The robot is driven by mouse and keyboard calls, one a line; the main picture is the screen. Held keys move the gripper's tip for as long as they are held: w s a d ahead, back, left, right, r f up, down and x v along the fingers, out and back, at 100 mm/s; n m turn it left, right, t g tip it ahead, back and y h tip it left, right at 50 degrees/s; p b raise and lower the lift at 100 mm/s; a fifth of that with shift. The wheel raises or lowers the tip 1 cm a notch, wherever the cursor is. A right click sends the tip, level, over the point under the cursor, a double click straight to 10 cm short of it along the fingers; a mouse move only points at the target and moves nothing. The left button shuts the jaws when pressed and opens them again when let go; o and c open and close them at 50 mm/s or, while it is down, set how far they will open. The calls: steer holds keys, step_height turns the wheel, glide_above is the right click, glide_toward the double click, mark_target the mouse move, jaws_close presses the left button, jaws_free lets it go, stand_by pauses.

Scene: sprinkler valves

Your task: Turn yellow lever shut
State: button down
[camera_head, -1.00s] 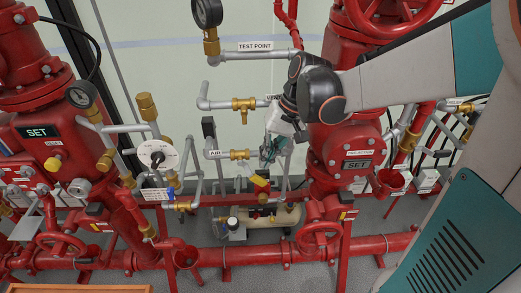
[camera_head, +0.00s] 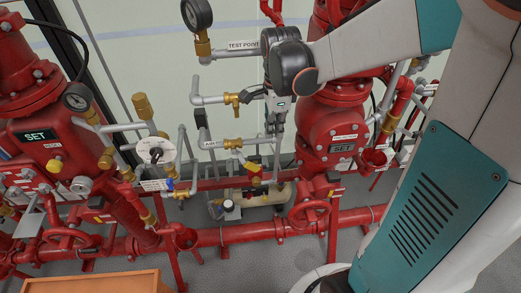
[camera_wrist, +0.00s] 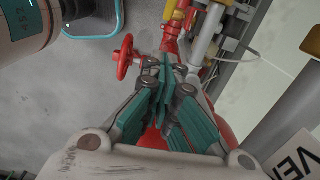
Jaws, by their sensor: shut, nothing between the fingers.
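A small yellow lever (camera_head: 252,167) shows low in the head view, just above a red part and in front of the tank on the floor. My gripper (camera_head: 272,150) hangs down from the wrist, above and slightly right of the lever in the picture. The gap in depth is unclear. In the wrist view, the teal fingers of my gripper (camera_wrist: 165,72) are closed together and hold nothing. A yellow piece (camera_wrist: 181,12) shows at the top there; I cannot tell whether it is the lever.
Brass valves (camera_head: 232,98) and (camera_head: 233,143) sit on grey pipes left of my gripper. A red valve body (camera_head: 330,125) stands close at right. An orange box edge (camera_head: 110,285) is at bottom left.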

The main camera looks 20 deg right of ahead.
step_height(320, 180, down, 13)
steer(key=a+b, duration=0.2)
steer(key=b, duration=0.1)
steer(key=shift+w+a+b, duration=0.3)
steer(key=shift+w+a, duration=0.05)
steer(key=shift+w, duration=0.05)
stand_by(0.4)
steer(key=shift+f+y+b, duration=0.2)
steer(key=shift+y+b, duration=0.1)
steer(key=shift+b, duration=0.1)
